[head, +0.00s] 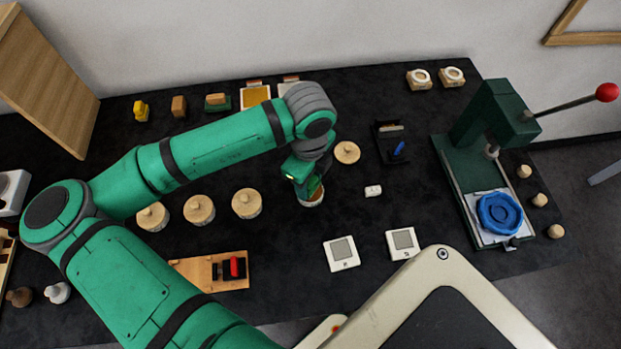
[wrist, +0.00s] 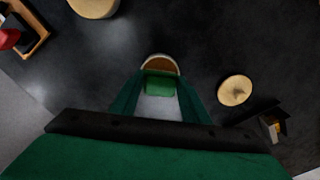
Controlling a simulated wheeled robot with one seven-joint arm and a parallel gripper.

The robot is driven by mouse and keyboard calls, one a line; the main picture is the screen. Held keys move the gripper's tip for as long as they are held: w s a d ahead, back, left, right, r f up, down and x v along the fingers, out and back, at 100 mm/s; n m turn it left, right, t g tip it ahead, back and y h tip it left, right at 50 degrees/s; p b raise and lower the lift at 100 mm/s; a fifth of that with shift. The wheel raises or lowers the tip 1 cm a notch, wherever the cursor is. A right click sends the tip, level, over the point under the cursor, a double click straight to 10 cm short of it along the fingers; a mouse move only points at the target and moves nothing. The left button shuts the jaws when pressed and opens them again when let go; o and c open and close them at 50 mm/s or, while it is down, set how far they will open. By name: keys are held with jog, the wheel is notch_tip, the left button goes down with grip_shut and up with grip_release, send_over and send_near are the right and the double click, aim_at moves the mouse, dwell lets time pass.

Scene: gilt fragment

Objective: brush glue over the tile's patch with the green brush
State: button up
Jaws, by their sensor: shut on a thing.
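My gripper (head: 306,180) is shut on the green brush, whose green block shows between the fingers in the wrist view (wrist: 160,84). It points down at a small round pot (head: 313,200) with a pale rim and amber-brown inside, also in the wrist view (wrist: 160,63). The brush's lower end is hidden, so I cannot tell whether it touches the glue. Two white tiles with grey square patches lie to the right and nearer the front: one tile (head: 342,266) and another tile (head: 402,256). My gripper is apart from both.
Several round wooden lids stand around, one (head: 247,203) left of my gripper and one (head: 347,152) right. Dark table around the tiles is clear.

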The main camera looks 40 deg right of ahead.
aim_at(310, 181)
jog(key=shift+f, duration=0.5)
dwell(1.2)
jog(key=shift+r, duration=3.55)
